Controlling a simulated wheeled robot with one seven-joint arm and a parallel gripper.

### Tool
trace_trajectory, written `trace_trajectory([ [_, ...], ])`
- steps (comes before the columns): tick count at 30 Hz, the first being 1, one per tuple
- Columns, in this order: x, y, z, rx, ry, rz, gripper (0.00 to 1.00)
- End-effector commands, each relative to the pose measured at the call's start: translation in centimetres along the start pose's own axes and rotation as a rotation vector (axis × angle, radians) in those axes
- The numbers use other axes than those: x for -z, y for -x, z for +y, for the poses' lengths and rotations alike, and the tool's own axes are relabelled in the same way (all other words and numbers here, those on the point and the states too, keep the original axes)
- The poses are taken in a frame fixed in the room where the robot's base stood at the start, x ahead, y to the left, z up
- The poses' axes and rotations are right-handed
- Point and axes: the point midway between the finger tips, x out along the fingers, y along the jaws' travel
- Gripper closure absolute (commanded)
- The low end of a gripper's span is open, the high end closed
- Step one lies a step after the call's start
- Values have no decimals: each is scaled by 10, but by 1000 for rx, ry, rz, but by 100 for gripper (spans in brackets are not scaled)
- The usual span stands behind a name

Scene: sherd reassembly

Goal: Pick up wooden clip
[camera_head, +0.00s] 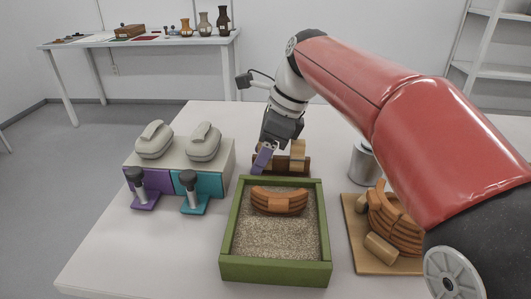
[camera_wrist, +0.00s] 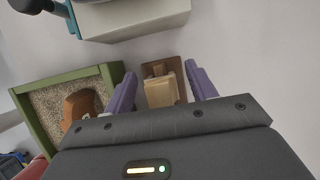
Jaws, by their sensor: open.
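A pale wooden clip (camera_head: 298,151) stands in a dark brown wooden holder (camera_head: 296,172) behind the green box. In the wrist view the clip (camera_wrist: 159,92) lies between the two purple fingers, with the brown holder (camera_wrist: 178,66) around it; its near end is hidden by the gripper body. My gripper (camera_head: 265,158) is open and empty just above the holder, pointing down, and it also shows in the wrist view (camera_wrist: 160,70). I cannot tell how far the fingertips are above the clip.
A green sand box (camera_head: 230,232) with an orange-brown sherd (camera_head: 279,202) stands in front. A wooden board (camera_head: 352,232) with stacked sherds and a wooden piece (camera_head: 381,249) is right. A metal can (camera_head: 362,163) stands behind it. Purple and teal drawers with grey containers stand left.

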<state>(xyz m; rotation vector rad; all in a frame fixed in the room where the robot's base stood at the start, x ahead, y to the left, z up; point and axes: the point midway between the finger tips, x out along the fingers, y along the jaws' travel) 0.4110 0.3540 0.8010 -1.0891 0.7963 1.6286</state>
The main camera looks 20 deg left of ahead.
Motion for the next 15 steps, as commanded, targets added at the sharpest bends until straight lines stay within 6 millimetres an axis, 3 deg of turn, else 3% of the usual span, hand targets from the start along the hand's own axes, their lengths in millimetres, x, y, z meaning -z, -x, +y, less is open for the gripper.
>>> trace_trajectory([
  [1,0,0,0,0,0,0,44],
  [9,0,0,0,0,0,0,78],
  [15,0,0,0,0,0,0,78],
])
